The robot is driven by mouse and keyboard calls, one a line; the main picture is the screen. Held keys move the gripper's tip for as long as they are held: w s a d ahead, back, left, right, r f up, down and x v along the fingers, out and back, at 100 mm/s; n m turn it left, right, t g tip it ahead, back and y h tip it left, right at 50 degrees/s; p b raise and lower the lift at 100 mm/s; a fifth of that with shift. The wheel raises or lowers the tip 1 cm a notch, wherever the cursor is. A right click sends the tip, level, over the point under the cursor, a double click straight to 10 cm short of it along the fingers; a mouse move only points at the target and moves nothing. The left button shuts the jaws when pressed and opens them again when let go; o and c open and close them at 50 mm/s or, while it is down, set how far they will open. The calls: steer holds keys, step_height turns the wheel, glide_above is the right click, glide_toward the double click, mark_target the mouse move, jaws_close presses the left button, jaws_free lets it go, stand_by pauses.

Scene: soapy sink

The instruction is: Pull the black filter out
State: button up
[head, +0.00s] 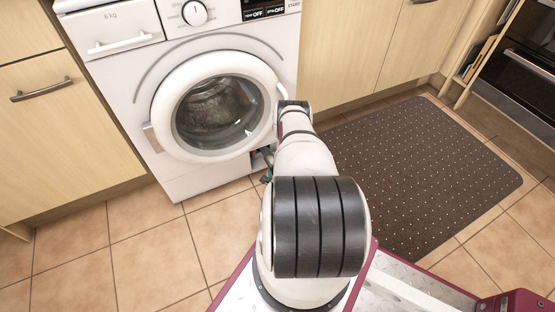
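The white washing machine (190,172) stands ahead of me with its round door shut. At its lower right is a small dark opening (259,160), largely covered by my arm. I cannot make out the black filter; the opening's inside is dark and too small to read. My arm reaches forward and down to this corner. A small dark part of my gripper (266,178) shows beside the opening, left of my arm. The fingertips are hidden or too small, so I cannot tell whether they are open, shut or touching anything.
A dark dotted mat (420,160) lies on the tiled floor to the right. Wooden cupboards (345,50) flank the machine, and an oven (520,80) is at the far right. The tiled floor (130,245) at left is clear.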

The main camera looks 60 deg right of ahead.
steer(key=shift+s+d+r, duration=0.15)
steer(key=shift+d+r, duration=0.05)
steer(key=shift+r, duration=0.9)
steer(key=shift+s+d+r, duration=0.1)
steer(key=shift+d+r, duration=0.05)
steer(key=shift+r, duration=0.95)
steer(key=shift+a, duration=0.15)
